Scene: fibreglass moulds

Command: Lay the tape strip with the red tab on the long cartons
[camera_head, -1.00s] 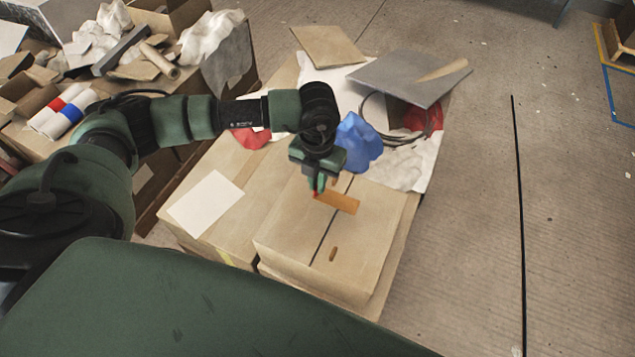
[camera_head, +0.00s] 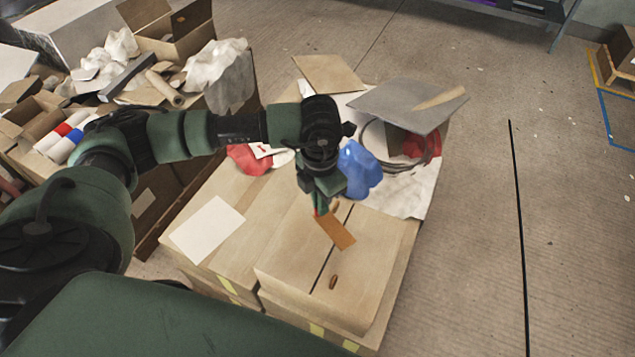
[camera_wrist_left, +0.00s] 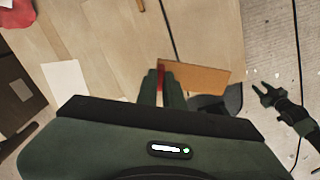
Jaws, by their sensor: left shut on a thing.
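My left gripper (camera_head: 321,210) is shut on the red tab of the tape strip (camera_head: 335,232). The strip is a flat orange-brown piece, hanging out from the fingers over the cartons. In the left wrist view the strip (camera_wrist_left: 198,78) sticks out to the right of the fingers, with the red tab (camera_wrist_left: 161,76) between them. The long tan cartons (camera_head: 345,287) lie below, with a dark seam and oval holes on top. I cannot tell whether the strip touches them. My right gripper (camera_wrist_left: 262,91) looks open and empty at the right of the wrist view.
A white sheet (camera_head: 207,229) lies on the left carton. Behind the gripper are a blue crumpled cloth (camera_head: 359,170), a red thing (camera_head: 250,158) and a grey panel (camera_head: 408,106). A cluttered bench (camera_head: 143,213) stands at left. The floor at right is mostly clear.

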